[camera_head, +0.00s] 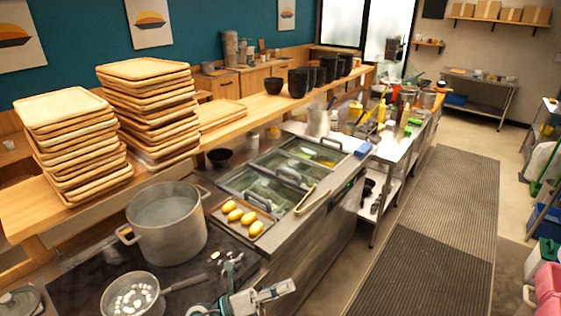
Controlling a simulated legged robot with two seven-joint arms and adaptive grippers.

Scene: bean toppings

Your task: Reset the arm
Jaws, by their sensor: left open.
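My left gripper (231,262) is at the bottom centre, over the dark stove top near the counter's front edge. Its fingers look small and stand apart, with nothing seen between them. Part of my own arm shows just below it, at the picture's bottom edge. The gripper is to the right of a small pan (131,296) with pale round pieces in it, and below a tray (262,228) with several yellow oval items. My right gripper is not seen.
A large metal pot (167,224) stands left of the gripper. Stacked wooden trays (75,141) fill the shelf behind. Sunken glass-lidded bins (262,176) lie beyond the yellow items, with tongs (311,198) at their front edge. The ribbed floor mat (438,220) is clear.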

